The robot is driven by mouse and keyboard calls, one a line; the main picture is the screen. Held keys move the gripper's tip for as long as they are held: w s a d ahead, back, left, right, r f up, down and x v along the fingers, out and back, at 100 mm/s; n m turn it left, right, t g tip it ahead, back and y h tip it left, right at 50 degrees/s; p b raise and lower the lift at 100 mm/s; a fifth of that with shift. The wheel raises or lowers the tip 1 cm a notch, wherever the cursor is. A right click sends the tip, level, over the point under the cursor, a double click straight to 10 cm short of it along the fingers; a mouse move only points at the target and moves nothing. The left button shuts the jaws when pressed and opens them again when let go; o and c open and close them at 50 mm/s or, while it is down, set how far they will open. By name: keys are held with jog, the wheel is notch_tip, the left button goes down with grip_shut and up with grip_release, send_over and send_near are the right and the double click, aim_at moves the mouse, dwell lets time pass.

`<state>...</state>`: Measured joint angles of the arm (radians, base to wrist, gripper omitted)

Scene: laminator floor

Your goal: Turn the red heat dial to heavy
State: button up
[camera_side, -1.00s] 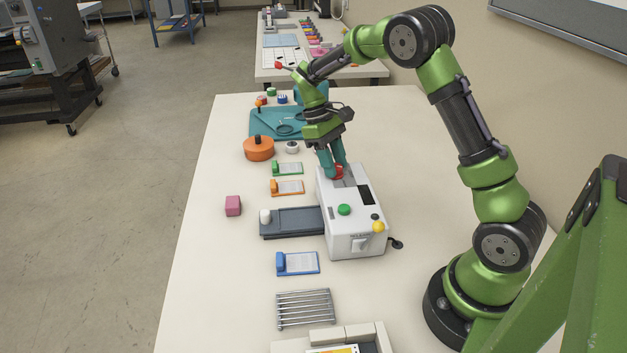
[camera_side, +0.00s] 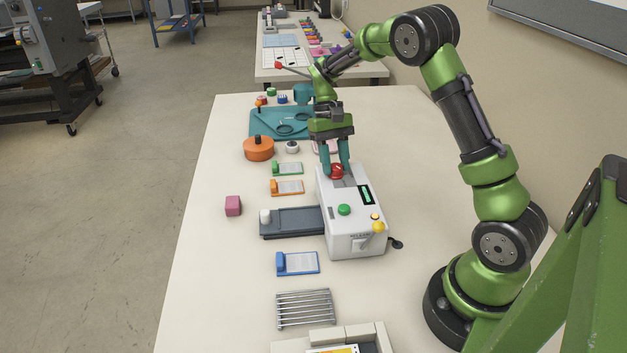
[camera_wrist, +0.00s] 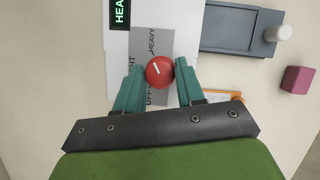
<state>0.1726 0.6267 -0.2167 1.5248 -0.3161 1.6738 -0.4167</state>
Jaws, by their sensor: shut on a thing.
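The red heat dial (camera_side: 337,171) sits on a grey plate at the far end of the white laminator (camera_side: 352,235). My gripper (camera_side: 336,172) points down with its teal fingers closed around the dial's sides. In the wrist view, the dial (camera_wrist: 159,71) is between the fingertips (camera_wrist: 159,68). Its white pointer mark tilts up and slightly left, toward the word HEAVY on the plate (camera_wrist: 166,45). A lit green display (camera_wrist: 119,12) shows the letters HEA, cut off by the picture edge.
The laminator also bears a green button (camera_side: 344,209) and a yellow knob (camera_side: 379,227). A dark grey tray (camera_side: 296,222) adjoins its left side. A pink cube (camera_side: 233,206), an orange round container (camera_side: 258,149) and a blue-clipped card (camera_side: 298,263) lie to the left.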

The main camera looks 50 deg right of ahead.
dwell(0.3)
jog(key=o, duration=1)
jog(key=v, duration=1.6)
jog(key=shift+w+d+r, duration=0.15)
jog(key=shift+w+r, duration=0.05)
jog(key=shift+r, duration=0.15)
jog(key=shift+d, duration=0.1)
